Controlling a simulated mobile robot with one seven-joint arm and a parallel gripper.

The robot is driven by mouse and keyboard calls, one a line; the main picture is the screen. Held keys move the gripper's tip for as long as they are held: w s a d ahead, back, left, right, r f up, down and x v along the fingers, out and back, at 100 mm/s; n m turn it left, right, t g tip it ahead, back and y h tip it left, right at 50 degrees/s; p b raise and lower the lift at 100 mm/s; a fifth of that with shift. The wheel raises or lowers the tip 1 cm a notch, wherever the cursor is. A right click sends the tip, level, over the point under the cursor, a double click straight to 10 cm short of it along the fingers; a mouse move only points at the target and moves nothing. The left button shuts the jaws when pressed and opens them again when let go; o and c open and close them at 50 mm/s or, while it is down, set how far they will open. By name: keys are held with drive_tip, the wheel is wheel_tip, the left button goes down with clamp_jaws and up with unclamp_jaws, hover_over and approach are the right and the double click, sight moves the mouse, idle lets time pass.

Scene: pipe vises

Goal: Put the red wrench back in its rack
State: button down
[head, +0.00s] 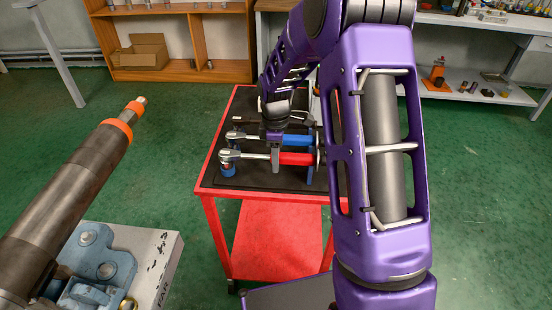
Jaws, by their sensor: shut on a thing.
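The red wrench, a ratchet-like tool with a red handle (297,159) and a silver head, lies crosswise over the near part of the red cart. My gripper (275,160) comes down from above and is shut on its shaft, just left of the red handle. The rack shows as blue supports, one below the wrench head (228,171) and one near the handle end (310,174). The wrench looks level and lines up with these supports. I cannot tell whether it rests on them or hangs just above. My arm hides part of the right side.
A blue-handled wrench (297,140) lies just behind, parallel and close. Another dark tool (242,118) lies farther back. The red cart (205,178) has a black mat. A large pipe (75,190) in a blue vise (100,262) stands at left. Green floor around the cart is open.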

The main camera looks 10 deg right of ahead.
drive_tip(key=shift+f, duration=0.2)
idle(0.7)
drive_tip(key=shift+c, duration=2.3)
unclamp_jaws()
wheel_tip(320, 180, up, 17)
drive_tip(key=p, duration=0.1)
drive_tip(key=shift+r+p, duration=0.2)
drive_tip(key=shift+p, duration=0.2)
drive_tip(key=shift+w+a, duration=0.1)
